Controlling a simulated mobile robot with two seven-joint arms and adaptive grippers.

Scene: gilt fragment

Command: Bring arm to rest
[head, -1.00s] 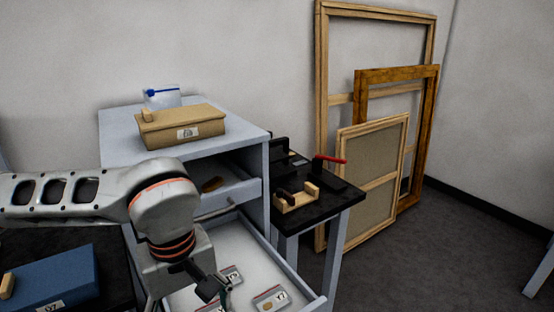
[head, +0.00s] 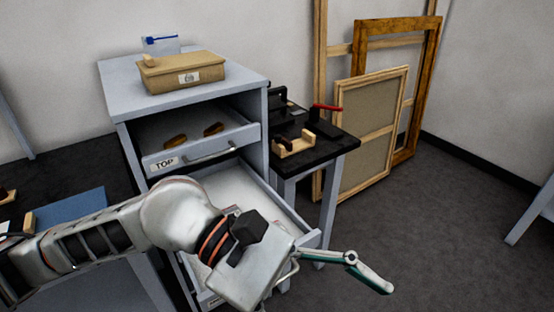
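My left arm comes in from the left across the front of the cabinet. My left gripper (head: 370,275) points to the lower right, beyond the front corner of the open lower drawer (head: 312,238). I see its finger linkage side-on with nothing visibly held. The far side of the gripper is hidden, so its opening is unclear. My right gripper is out of view.
The grey cabinet (head: 118,92) has its TOP drawer (head: 228,143) pulled out, with two brown pieces inside. A tan box (head: 182,74) stands on top. A black side table (head: 335,150) holds a wooden cradle and a red-handled tool.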

